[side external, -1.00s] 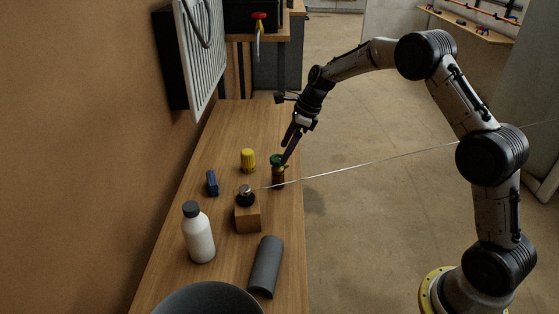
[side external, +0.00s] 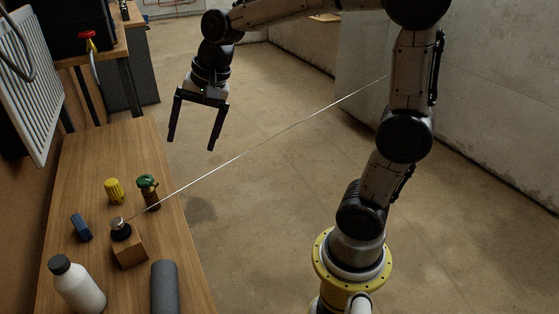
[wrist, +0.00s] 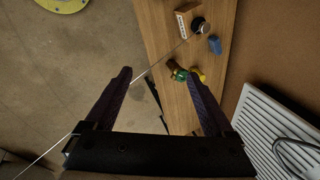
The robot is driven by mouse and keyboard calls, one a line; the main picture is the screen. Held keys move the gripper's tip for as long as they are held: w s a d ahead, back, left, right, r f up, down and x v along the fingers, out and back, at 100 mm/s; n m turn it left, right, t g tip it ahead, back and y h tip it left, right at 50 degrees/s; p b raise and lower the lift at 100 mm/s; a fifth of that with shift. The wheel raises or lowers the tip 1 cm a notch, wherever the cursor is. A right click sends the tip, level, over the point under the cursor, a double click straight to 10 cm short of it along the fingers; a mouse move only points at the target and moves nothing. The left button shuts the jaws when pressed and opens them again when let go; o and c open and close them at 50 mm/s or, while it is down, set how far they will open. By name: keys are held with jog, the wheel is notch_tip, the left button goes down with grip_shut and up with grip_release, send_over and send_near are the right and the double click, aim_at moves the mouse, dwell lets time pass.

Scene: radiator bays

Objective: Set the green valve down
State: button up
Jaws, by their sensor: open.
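The green valve (side external: 147,181), a green cap on a brass-brown body, stands on the wooden bench near its right edge. It also shows in the wrist view (wrist: 178,73), between and beyond the fingertips. My gripper (side external: 191,143) is open and empty, with its fingers spread wide. It hangs up and to the right of the valve, clear of it and past the bench's right edge in the side view. In the wrist view both fingers of my gripper (wrist: 161,80) show with nothing held between them.
On the bench (side external: 95,160) are a yellow knob (side external: 115,191), a blue piece (side external: 81,227), a wooden block (side external: 130,250) with a dark-based metal knob, a white bottle (side external: 78,285) and a grey cylinder (side external: 164,288). A thin line runs from the block across the room. A radiator (side external: 30,85) hangs left.

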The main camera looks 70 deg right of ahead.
jog(key=s+f+n+t+h, duration=0.1)
jog(key=s+f+n, duration=0.1)
jog(key=s+n, duration=1)
jog(key=s, duration=0.6)
jog(key=shift+s+a+n, duration=0.3)
jog(key=shift+s, duration=0.05)
jog(key=shift+f, duration=0.1)
